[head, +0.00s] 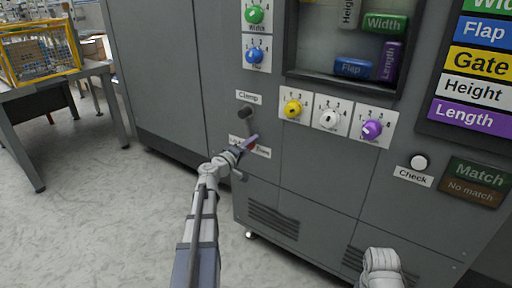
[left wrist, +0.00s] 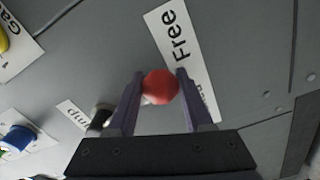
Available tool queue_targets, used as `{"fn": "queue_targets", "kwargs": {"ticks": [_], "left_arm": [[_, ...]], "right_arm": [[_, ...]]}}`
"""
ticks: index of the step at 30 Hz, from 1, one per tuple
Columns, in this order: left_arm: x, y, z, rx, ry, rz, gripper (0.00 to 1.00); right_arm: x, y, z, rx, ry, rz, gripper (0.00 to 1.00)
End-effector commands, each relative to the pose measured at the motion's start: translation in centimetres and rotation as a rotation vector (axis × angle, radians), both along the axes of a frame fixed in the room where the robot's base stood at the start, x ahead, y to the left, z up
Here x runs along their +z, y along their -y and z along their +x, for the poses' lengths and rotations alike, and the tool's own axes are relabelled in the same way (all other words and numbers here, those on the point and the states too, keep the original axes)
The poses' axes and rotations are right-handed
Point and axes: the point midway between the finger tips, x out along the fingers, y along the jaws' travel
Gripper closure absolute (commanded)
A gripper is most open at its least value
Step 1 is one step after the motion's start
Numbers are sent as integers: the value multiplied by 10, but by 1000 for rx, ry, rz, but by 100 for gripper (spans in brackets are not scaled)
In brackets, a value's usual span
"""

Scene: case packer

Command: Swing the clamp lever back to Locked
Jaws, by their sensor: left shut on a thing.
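The clamp lever has a dark pivot (head: 245,113) under the "Clamp" label (head: 248,97) on the grey cabinet front. Its red knob (head: 252,146) hangs below the pivot, just left of the "Free" label (head: 264,151). The label left of it (head: 234,141) is mostly covered by my gripper. My left gripper (head: 250,142) is at the knob. In the left wrist view the red knob (left wrist: 160,87) sits between the two purple fingers, and my gripper is shut on it. The "Free" label (left wrist: 178,35) lies beyond it.
Yellow, white and purple dials (head: 292,109) are right of the lever, with green and blue dials (head: 255,55) above. A Check button (head: 419,161) and Match panel (head: 476,183) are further right. A table with a yellow-framed crate (head: 40,77) stands at left; floor between is clear.

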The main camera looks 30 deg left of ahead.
Motion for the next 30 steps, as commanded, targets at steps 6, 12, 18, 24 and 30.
{"fn": "queue_targets", "kwargs": {"ticks": [6,12,18,24,30], "left_arm": [[-2,-33,4,15,19,193,100],[1,-55,6,14,34,380,100],[6,-74,8,12,47,550,100],[12,-87,9,9,59,688,100],[16,-95,9,6,67,781,100]], "right_arm": [[-3,0,0,-1,0,0,50],[-1,0,0,-1,0,0,50],[5,0,0,0,0,0,50],[11,0,0,2,0,0,50],[15,0,0,3,0,0,50]]}}
